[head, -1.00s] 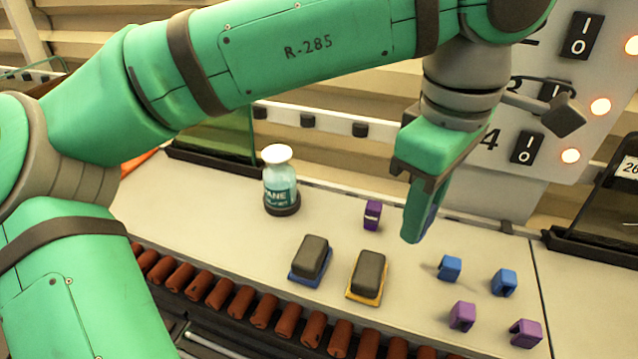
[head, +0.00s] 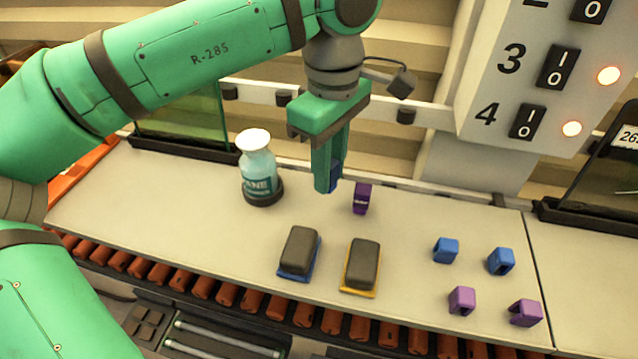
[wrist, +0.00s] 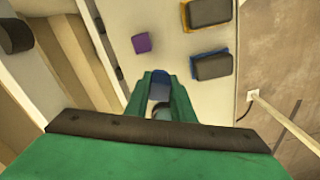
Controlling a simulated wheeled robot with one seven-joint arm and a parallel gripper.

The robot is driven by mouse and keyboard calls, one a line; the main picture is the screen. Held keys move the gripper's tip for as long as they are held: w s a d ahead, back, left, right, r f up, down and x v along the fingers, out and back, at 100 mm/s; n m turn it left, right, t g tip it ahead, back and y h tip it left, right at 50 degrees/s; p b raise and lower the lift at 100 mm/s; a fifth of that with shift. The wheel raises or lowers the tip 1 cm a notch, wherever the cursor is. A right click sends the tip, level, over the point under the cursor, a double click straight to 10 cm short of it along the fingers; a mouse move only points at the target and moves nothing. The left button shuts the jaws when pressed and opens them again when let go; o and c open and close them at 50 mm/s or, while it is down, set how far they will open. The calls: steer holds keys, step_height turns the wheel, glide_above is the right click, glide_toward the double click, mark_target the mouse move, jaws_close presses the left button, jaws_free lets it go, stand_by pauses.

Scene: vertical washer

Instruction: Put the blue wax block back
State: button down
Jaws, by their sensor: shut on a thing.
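My gripper (head: 328,188) is shut on a blue block (head: 334,178), mostly hidden between the green fingers. The fingers point down above the counter, between the bottle and the dark purple block (head: 361,198). In the wrist view the held blue block (wrist: 158,88) shows between the fingertips. Two other blue blocks (head: 446,250) (head: 500,261) sit apart on the right of the counter. Which of the blue pieces are wax I cannot tell.
A white-capped bottle (head: 259,168) stands left of my gripper. Two dark-topped blocks lie in front, one with a blue base (head: 299,253), one with a yellow base (head: 361,267). Two lighter purple blocks (head: 462,300) (head: 526,312) lie front right. Brown rollers (head: 228,296) line the front edge.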

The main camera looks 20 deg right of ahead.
steer(key=shift+w+a+f, duration=0.15)
steer(key=shift+w+f, duration=0.4)
steer(key=shift+f, duration=0.1)
steer(key=shift+w+a+f, duration=0.15)
steer(key=shift+w+f, duration=0.35)
steer(key=shift+f, duration=0.1)
steer(key=shift+w+a+f, duration=0.1)
steer(key=shift+a+f, duration=0.05)
steer(key=shift+f, duration=1.7)
steer(key=c, duration=1.5)
jaws_free()
step_height(320, 180, up, 12)
steer(key=shift+r, duration=0.1)
